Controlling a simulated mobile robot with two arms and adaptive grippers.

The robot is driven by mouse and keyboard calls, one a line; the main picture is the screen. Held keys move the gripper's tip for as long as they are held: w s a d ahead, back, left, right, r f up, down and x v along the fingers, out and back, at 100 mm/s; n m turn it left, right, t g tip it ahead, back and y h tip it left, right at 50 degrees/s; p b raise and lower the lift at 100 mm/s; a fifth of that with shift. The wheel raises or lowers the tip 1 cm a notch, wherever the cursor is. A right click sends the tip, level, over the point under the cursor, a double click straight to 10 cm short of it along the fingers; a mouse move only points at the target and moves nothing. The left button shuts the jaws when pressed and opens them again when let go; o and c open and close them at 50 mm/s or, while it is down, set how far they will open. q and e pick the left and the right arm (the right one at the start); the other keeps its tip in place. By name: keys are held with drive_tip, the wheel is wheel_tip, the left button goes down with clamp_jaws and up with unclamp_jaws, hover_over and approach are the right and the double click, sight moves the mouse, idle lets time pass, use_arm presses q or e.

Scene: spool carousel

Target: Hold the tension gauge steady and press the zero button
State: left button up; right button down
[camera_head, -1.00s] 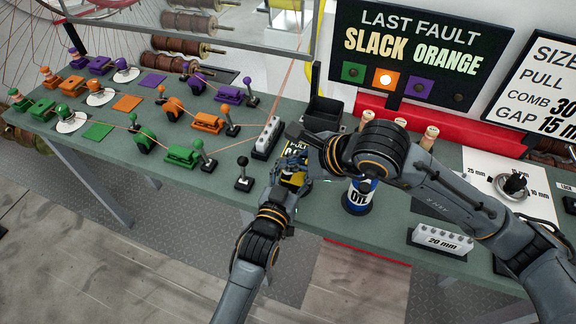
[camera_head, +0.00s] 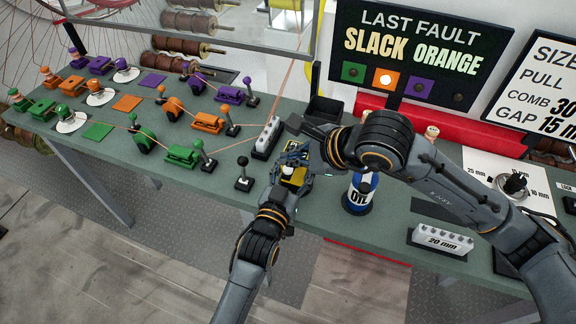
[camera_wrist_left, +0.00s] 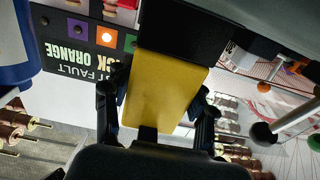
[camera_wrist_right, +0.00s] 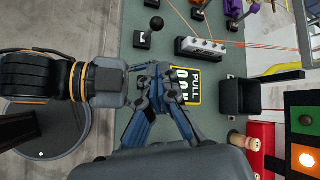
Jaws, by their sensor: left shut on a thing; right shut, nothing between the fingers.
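The tension gauge (camera_head: 293,174) is yellow and black. It stands in my left gripper (camera_head: 284,184), which is shut on it above the front part of the bench. The left wrist view shows its plain yellow side (camera_wrist_left: 165,88) between the fingers. My right gripper (camera_head: 289,157) is shut and empty, over the gauge from the right. Its fingers (camera_wrist_right: 157,76) overlap the gauge face; I cannot tell whether they touch it. The zero button is hidden.
A blue and white oil can (camera_head: 358,193) stands close right of the grippers. Coloured spool stations fill the left of the bench.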

sight(291, 170)
drive_tip(key=shift+r, duration=0.15)
drive_tip(key=shift+r, duration=2.4)
use_arm(q)
drive_tip(key=o, duration=1.5)
drive_tip(key=shift+c, duration=0.2)
drive_tip(key=shift+s, duration=0.1)
